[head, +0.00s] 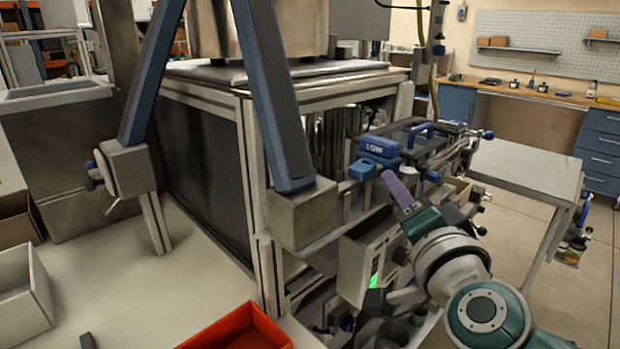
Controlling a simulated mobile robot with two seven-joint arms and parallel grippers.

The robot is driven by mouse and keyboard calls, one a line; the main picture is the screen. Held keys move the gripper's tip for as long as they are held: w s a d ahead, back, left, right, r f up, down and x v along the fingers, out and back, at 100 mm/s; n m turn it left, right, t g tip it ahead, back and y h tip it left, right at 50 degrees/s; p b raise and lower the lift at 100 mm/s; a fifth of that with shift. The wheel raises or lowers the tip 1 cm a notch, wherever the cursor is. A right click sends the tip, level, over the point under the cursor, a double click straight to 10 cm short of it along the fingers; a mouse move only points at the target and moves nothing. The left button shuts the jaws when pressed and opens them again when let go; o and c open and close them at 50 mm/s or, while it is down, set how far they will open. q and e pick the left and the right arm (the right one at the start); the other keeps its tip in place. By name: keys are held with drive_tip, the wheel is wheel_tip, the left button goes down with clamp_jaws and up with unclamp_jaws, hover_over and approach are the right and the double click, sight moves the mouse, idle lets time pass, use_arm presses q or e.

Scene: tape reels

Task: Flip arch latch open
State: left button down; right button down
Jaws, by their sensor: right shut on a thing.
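My right arm comes in from the lower right, and its dark green gripper (407,210) reaches up to the machine's front side. The gripper is shut on a purple lever-like piece (396,187), which tilts up and left from the jaws toward the blue parts. I cannot tell for certain that this piece is the arch latch. A blue block marked LOW (379,147) stands just above it, with a smaller blue piece (362,169) below. A blue arched handle (422,130) lies a little further back. The fingertips are small and partly hidden. My left gripper is not in view.
The machine's metal frame (247,180) and thick blue slanted legs (272,95) stand left of the gripper. A box with a green light (362,262) sits below it. A red tray (240,330) lies at the front. A grey side table (525,168) stands right; open floor lies beyond.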

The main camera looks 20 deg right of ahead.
drive_tip(key=shift+f, duration=0.1)
drive_tip(key=c, duration=0.7)
unclamp_jaws()
drive_tip(key=shift+o, duration=0.2)
drive_tip(key=v, duration=0.9)
drive_tip(key=shift+s, duration=0.4)
drive_tip(key=shift+a, duration=0.2)
